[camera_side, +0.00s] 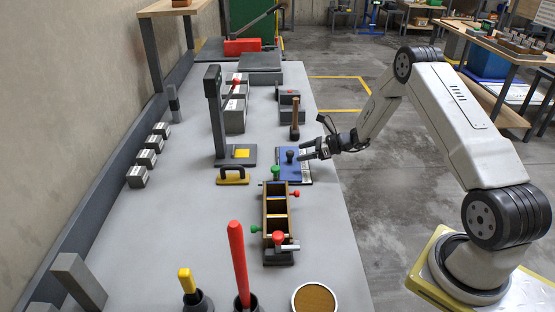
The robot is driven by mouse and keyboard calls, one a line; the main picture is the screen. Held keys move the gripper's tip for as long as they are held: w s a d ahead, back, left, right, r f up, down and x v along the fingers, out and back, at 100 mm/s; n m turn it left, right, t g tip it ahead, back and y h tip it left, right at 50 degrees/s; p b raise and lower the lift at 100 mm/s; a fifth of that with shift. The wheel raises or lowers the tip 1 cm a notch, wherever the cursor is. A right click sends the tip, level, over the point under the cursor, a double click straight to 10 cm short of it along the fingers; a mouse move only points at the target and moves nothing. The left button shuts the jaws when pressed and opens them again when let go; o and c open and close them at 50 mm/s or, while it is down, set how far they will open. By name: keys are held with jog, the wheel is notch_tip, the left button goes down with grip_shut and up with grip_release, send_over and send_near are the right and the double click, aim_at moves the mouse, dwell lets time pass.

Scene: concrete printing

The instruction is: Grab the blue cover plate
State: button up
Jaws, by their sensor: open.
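The blue cover plate (290,174) lies flat on the grey table near its right edge, with a dark round knob (291,156) standing on it. A pale strip borders its right side. My gripper (302,151) reaches in from the right, just above the plate. Its fingers are open and point left toward the knob. Nothing shows between them. Whether a fingertip touches the knob, I cannot tell from this angle.
A wooden mould with clamps (277,213) stands just in front of the plate. A wooden-handled hammer (295,120) stands behind it. A dark upright stand (215,115) and a yellow float (233,176) are to the left. The left table middle (180,220) is clear.

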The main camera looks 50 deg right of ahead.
aim_at(290, 151)
jog(key=shift+x, duration=2.5)
jog(key=shift+w+r, duration=0.1)
jog(key=shift+r, duration=0.1)
grip_shut()
